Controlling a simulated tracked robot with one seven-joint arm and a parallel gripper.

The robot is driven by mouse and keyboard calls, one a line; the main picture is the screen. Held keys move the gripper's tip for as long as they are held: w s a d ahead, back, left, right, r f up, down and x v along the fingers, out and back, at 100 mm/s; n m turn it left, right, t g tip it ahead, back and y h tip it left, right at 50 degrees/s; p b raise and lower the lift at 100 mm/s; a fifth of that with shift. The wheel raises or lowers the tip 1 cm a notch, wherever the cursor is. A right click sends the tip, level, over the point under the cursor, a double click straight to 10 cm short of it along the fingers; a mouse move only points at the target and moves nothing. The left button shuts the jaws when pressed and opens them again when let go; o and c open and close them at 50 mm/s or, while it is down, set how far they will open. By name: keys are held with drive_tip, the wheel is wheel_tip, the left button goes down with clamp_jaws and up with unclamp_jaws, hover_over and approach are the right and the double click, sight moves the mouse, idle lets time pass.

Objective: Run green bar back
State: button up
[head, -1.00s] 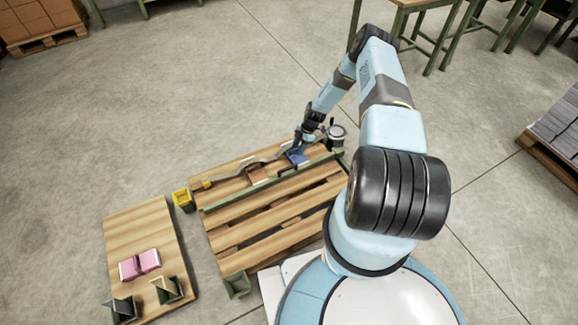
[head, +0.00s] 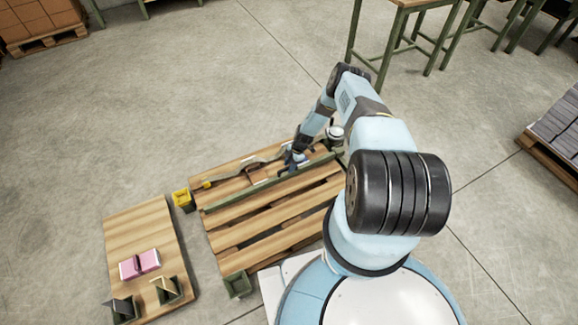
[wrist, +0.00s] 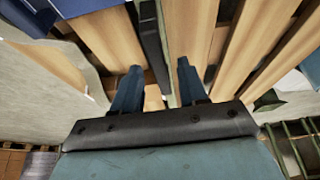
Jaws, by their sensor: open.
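The long dark green bar (head: 235,193) lies across the wooden pallet, slanting from its left edge up to its far right. In the wrist view a dark bar (wrist: 152,40) runs up the middle, between the fingers. My gripper (head: 290,166) is low over the bar's right half in the head view. In the wrist view my gripper (wrist: 158,82) is open, with one finger on each side of the bar. Whether either finger touches it cannot be told. The arm hides part of the bar's right half.
A blue object (wrist: 25,15) is close by at the wrist view's upper left. A brown piece and a wavy grey strip (head: 230,178) lie behind the bar. Front slats are bare.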

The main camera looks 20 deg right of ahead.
drive_tip(key=shift+f, duration=0.1)
drive_tip(key=shift+c, duration=0.3)
clamp_jaws()
idle(0.4)
